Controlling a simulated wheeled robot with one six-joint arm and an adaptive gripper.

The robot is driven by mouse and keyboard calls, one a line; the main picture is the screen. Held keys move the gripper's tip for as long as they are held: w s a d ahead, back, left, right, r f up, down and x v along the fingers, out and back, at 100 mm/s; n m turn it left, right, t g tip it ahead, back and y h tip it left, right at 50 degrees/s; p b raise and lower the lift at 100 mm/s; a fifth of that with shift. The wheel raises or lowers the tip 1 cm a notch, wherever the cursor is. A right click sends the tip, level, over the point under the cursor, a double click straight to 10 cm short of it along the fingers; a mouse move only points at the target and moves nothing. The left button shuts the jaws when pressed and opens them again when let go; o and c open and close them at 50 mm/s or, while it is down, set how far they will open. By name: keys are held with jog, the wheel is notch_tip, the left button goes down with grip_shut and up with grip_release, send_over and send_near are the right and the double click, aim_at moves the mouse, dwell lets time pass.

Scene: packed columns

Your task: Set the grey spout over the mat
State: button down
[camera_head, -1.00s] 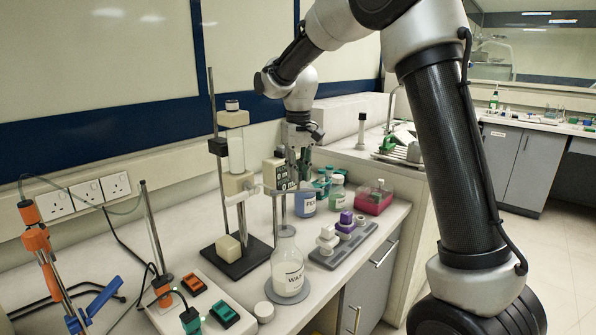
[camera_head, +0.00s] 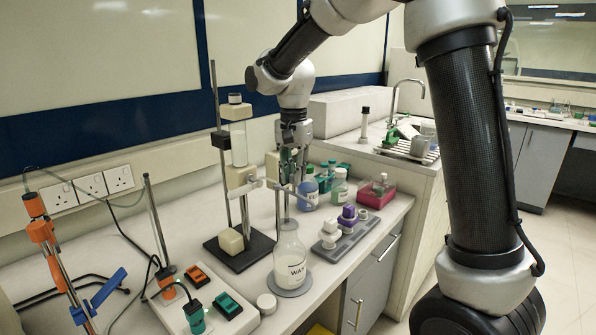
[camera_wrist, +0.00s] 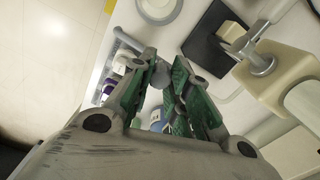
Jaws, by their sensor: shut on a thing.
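The packed column (camera_head: 238,145) on its black base (camera_head: 224,256) stands left of my gripper, with a metal tap (camera_head: 247,188). A grey tray (camera_head: 343,243) with white and purple pieces lies to the right. Bottles (camera_head: 338,188) stand close behind. An orange stand (camera_head: 43,235) is at far left.

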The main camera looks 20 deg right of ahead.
jog(key=shift+s+a+m, duration=0.25)
jog(key=shift+a+m, duration=0.65)
jog(key=shift+m, duration=0.6)
jog(key=shift+s+a+m, duration=0.25)
jog(key=shift+a+m, duration=0.6)
jog(key=shift+m, duration=0.65)
jog(key=c, duration=1.3)
grip_release()
notch_tip(320, 180, up, 12)
